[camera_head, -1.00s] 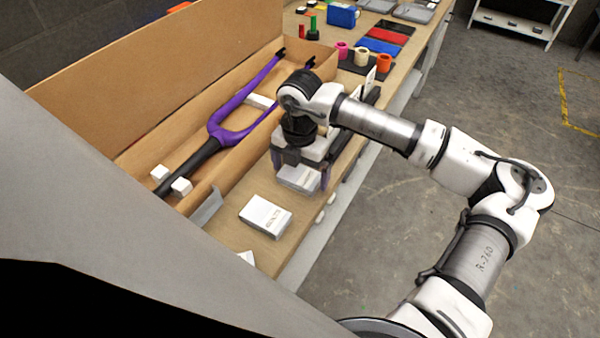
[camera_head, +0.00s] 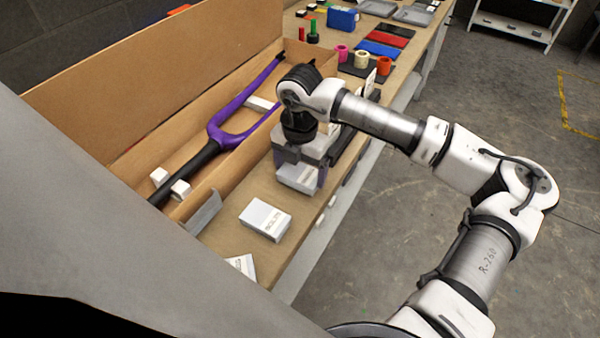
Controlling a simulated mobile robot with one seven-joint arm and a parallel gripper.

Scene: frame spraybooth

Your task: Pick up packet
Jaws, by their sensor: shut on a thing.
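A small white packet (camera_head: 296,177) is between the fingers of my gripper (camera_head: 299,180), at the bench's right side. My gripper points down and is shut on this packet. The fingers and gripper body hide part of it, and I cannot tell whether it is clear of the bench top. A third white packet (camera_head: 243,265) shows partly at the lower edge, cut off by a grey surface in the foreground.
An open cardboard box (camera_head: 150,75) with a purple fork (camera_head: 234,122) in it stands just left of my gripper. Coloured rolls (camera_head: 361,60), flat colour panels (camera_head: 380,48) and a blue box (camera_head: 343,18) lie farther back. The bench's right edge is close; open floor lies beyond it.

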